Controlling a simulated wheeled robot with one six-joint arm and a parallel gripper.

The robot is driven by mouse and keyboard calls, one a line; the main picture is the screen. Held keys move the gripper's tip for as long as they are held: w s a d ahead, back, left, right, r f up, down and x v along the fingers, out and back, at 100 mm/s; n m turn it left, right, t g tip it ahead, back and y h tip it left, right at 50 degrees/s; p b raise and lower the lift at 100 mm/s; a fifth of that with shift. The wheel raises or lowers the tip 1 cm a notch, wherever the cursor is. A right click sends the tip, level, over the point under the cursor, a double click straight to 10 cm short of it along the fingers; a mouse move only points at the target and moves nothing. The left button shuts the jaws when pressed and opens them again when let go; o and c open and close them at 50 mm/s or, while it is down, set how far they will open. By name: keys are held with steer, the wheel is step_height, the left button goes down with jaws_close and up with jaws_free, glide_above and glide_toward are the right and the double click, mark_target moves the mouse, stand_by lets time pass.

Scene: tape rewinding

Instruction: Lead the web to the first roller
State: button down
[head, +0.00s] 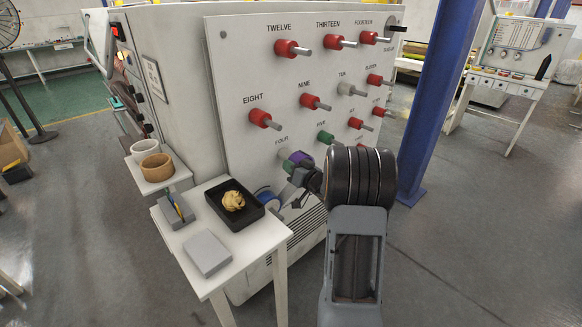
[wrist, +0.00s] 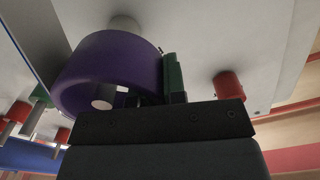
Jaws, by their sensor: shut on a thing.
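A purple roll (head: 303,157) sits low on the white panel, near the label FOUR. In the wrist view the purple roll (wrist: 112,68) looms large around a pale spindle. A narrow green piece (wrist: 173,78) stands at the roll's right side, touching or very near it, and rises from my gripper (wrist: 165,103). My gripper (head: 300,178) is shut on it, close to the panel; the fingertips are mostly hidden. No free stretch of web shows. The panel carries red rollers, such as EIGHT (head: 261,118) and NINE (head: 313,102), a white roller TEN (head: 349,89) and green FIVE (head: 325,138).
A white table (head: 190,249) stands below left, with a black tray (head: 217,204) holding a crumpled tan item, a grey block (head: 207,253) and a grey box (head: 175,211). A blue cylinder (head: 266,197) is beneath the panel's rollers. A blue post (head: 437,90) rises at right.

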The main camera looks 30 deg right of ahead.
steer(key=shift+s, duration=0.1)
steer(key=s+d, duration=0.1)
steer(key=s, duration=0.6)
steer(key=shift+s+d+p, duration=0.3)
steer(key=shift+s+p, duration=0.05)
steer(key=shift+p, duration=0.1)
